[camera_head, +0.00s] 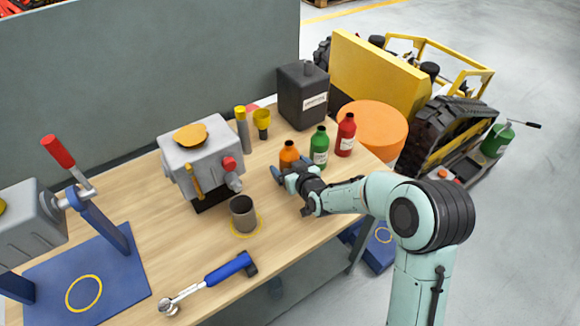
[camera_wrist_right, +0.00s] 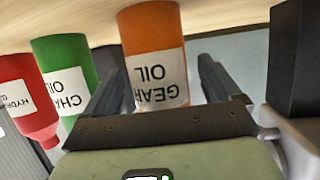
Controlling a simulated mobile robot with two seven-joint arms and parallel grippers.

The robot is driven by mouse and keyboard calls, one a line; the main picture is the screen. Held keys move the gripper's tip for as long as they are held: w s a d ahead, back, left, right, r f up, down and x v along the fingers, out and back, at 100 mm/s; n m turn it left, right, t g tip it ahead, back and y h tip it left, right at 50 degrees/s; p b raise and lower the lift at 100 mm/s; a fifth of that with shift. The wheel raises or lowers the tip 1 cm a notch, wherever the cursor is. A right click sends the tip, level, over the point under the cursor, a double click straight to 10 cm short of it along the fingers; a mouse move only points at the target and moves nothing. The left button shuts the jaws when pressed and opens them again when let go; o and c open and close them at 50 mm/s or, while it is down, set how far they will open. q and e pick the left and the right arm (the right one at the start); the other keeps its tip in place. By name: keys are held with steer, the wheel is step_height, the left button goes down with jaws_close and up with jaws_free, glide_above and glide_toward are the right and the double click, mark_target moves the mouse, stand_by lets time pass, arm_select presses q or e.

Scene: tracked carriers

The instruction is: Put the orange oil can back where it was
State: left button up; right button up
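The orange oil can (camera_head: 289,153) stands upright on the wooden workbench (camera_head: 150,225), left of a green can (camera_head: 319,146) and a red can (camera_head: 346,134). My right gripper (camera_head: 281,173) is at the near side of the orange can and hides its lower part. In the right wrist view, which is upside down, the orange can (camera_wrist_right: 152,50) shows a "GEAR OIL" label between my two spread fingers (camera_wrist_right: 160,88). A gap shows on the right side of the can; contact on the left is unclear. My left gripper is not in view.
A dark canister (camera_head: 302,98) stands behind the cans. A blue plate with a yellow ring (camera_head: 84,293) lies at left.

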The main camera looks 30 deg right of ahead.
steer(key=shift+r, duration=0.2)
steer(key=v, duration=1.2)
steer(key=shift+f, duration=0.1)
